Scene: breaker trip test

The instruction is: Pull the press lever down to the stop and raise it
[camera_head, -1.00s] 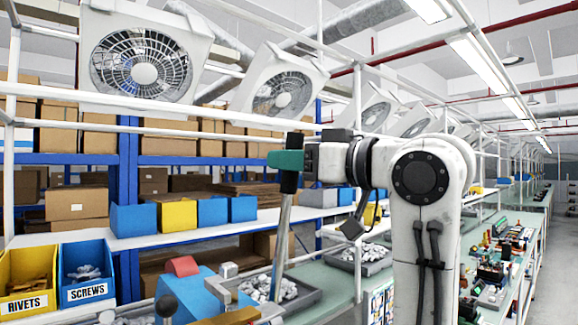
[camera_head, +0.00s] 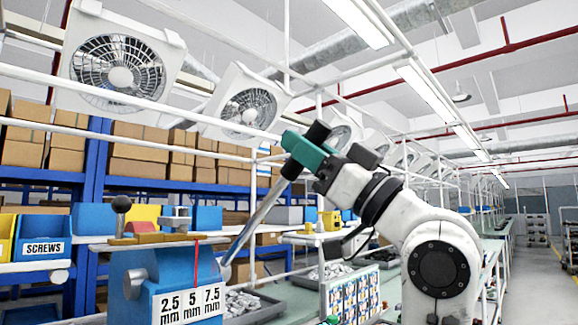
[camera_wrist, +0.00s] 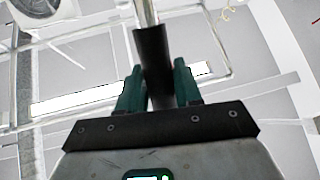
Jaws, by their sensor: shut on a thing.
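The press (camera_head: 140,272) is a blue block at the lower left in the head view, with a white scale plate (camera_head: 190,303) marked 2.5, 5 and 7.5 mm. A thin red line (camera_head: 196,262) stands above the 5. The press lever (camera_head: 256,215) is a silver rod leaning up to the right from the press's right side to a black grip. My gripper (camera_head: 305,153) has teal fingers and is shut on this grip, high above the press. In the wrist view the black grip (camera_wrist: 153,55) runs between the two fingers (camera_wrist: 158,90).
A grey tray of metal parts (camera_head: 250,303) lies right of the press. Yellow and blue bins (camera_head: 42,240) are at the far left. White frame rails and tilted fans (camera_head: 122,75) are behind; an aisle is at right.

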